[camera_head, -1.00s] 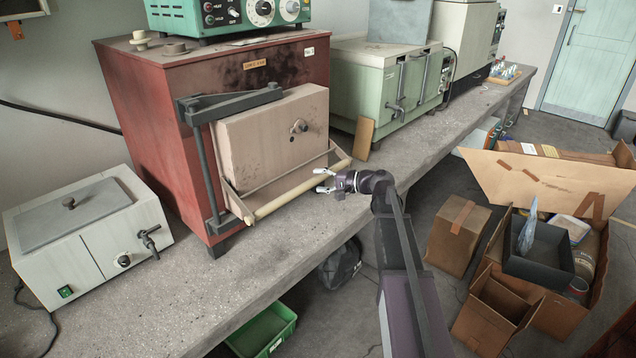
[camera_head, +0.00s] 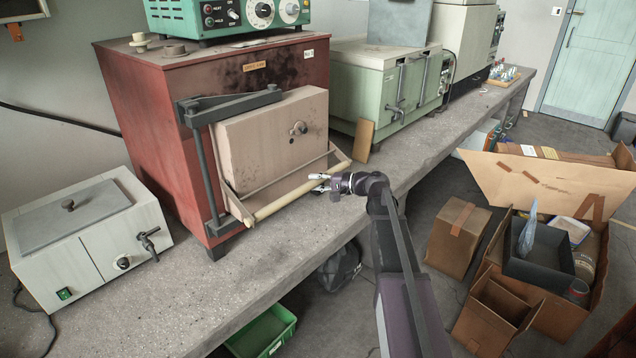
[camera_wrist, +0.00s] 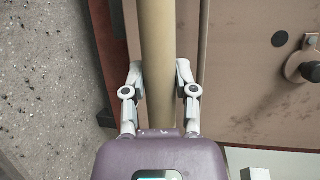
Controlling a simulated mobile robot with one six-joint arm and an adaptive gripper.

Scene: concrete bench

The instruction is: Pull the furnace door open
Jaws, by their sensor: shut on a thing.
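The red furnace (camera_head: 165,130) stands on the bench. Its thick tan door (camera_head: 265,145) covers the front and looks shut, with dark hinge bars at its left and top. A pale yellow handle bar (camera_head: 275,208) runs along the door's lower edge on two arms. My gripper (camera_head: 320,182) is at the right part of this bar, reaching in from the right. In the wrist view, the handle bar (camera_wrist: 157,60) passes between the two fingers of my gripper (camera_wrist: 160,80), which are shut around it. The door face (camera_wrist: 240,70) lies behind the bar.
A white bath unit (camera_head: 90,225) sits left of the furnace, and a pale green oven (camera_head: 385,85) to its right. The bench top (camera_head: 270,265) in front of the door is clear. Cardboard boxes (camera_head: 458,235) and a green crate (camera_head: 262,335) stand on the floor.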

